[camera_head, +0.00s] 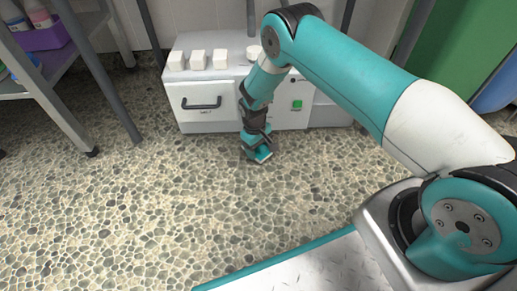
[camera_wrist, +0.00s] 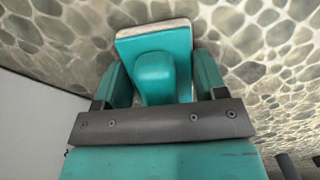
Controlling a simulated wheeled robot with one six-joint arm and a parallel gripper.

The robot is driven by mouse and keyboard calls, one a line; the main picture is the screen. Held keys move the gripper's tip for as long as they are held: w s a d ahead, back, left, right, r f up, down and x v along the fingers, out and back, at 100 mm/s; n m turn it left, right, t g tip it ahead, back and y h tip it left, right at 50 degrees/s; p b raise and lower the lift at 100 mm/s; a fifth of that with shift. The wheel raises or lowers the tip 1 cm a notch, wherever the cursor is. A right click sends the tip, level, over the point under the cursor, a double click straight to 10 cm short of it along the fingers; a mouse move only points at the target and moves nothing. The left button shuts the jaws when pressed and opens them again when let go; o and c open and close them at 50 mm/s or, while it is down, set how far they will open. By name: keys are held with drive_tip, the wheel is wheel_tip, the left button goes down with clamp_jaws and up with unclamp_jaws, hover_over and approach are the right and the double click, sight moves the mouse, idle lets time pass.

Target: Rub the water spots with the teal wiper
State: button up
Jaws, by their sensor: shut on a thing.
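The teal wiper (camera_wrist: 157,50) has a rounded grip on a flat teal plate with a pale edge. My gripper (camera_wrist: 155,80) is shut on its grip, one finger on each side. In the head view my gripper (camera_head: 258,145) points down at the pebbled floor, in front of the white cabinet, and the wiper (camera_head: 263,154) shows as a small teal patch at its tip. The wiper is at or just above the floor; I cannot tell whether it touches. I cannot make out any water spots on the pebbled floor (camera_head: 180,210).
A white cabinet (camera_head: 205,118) with a drawer handle stands behind my gripper, with several white blocks on top. A grey metal shelf (camera_head: 50,90) holding a purple bin (camera_head: 45,36) stands at the left. The floor in front and to the left is clear.

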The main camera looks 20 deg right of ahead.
sight(261, 181)
drive_tip(key=s+p, duration=0.1)
drive_tip(key=s+a+p, duration=0.1)
drive_tip(key=shift+s+r, duration=0.2)
drive_tip(key=shift+s, duration=0.15)
drive_tip(key=shift+s+a+p, duration=0.2)
drive_tip(key=shift+s+p, duration=0.35)
drive_tip(key=shift+s, duration=0.2)
drive_tip(key=shift+s+a+p, duration=0.2)
drive_tip(key=shift+s+p, duration=0.3)
drive_tip(key=shift+s, duration=0.2)
drive_tip(key=shift+s+a+f+p, duration=0.15)
drive_tip(key=shift+s+p, duration=0.05)
drive_tip(key=shift+s, duration=0.25)
drive_tip(key=shift+s+a+f+p, duration=0.1)
drive_tip(key=shift+s+f+p, duration=0.05)
drive_tip(key=shift+s, duration=0.25)
drive_tip(key=shift+s+a+r+p, duration=0.15)
drive_tip(key=shift+s+a+p, duration=0.1)
drive_tip(key=shift+s+p, duration=0.45)
drive_tip(key=shift+s+a+p, duration=0.2)
drive_tip(key=shift+s+p, duration=0.05)
drive_tip(key=shift+s, duration=0.3)
drive_tip(key=shift+s+a+p, duration=0.15)
drive_tip(key=shift+s+p, duration=0.1)
drive_tip(key=shift+s, duration=0.3)
wheel_tip(261, 181, up, 6)
drive_tip(key=p, duration=0.5)
drive_tip(key=shift+w, duration=0.1)
